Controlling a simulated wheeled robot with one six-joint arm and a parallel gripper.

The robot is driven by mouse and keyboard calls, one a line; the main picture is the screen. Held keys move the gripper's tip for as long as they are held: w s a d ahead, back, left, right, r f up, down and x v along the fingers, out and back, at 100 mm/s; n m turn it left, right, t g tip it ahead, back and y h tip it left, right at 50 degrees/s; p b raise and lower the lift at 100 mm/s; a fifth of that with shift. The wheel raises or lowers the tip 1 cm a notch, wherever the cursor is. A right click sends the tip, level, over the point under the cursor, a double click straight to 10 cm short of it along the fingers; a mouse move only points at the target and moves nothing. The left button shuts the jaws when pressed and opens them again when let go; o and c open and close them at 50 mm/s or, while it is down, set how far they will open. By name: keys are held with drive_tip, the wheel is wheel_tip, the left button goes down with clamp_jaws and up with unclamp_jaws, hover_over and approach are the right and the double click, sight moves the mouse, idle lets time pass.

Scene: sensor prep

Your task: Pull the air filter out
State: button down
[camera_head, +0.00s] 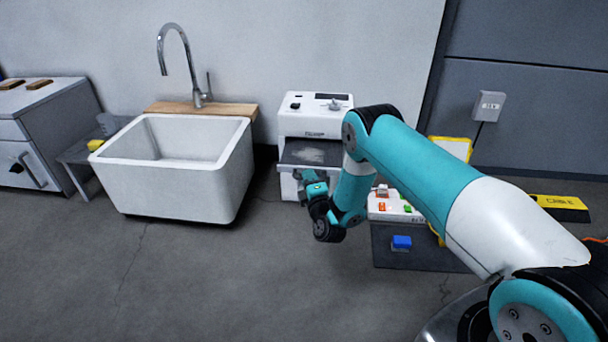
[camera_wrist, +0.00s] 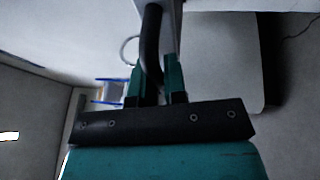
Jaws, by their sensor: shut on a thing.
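A white machine (camera_head: 315,112) with a small dark display and a grey recessed front stands against the wall, right of the sink. My gripper (camera_head: 308,180) is at its lower front and covers part of it. In the wrist view, the two teal fingers of my gripper (camera_wrist: 157,72) are shut on a black curved handle (camera_wrist: 151,35), which appears to be the air filter's. The handle runs up beside a pale panel edge. The filter body is not clearly visible, so I cannot tell how far it sits in the machine.
A white sink (camera_head: 180,165) with a tall faucet (camera_head: 180,55) stands left of the machine. Right, partly behind my arm, are a white block with coloured parts (camera_head: 393,207) and a blue object (camera_head: 401,243) on a dark mat (camera_head: 425,262). The floor in front is clear.

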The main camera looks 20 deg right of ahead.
drive_tip(key=shift+s, duration=0.2)
drive_tip(key=c, duration=1.2)
unclamp_jaws()
drive_tip(key=shift+s, duration=0.1)
drive_tip(key=shift+p+v, duration=8.6)
drive_tip(key=shift+p, duration=1.2)
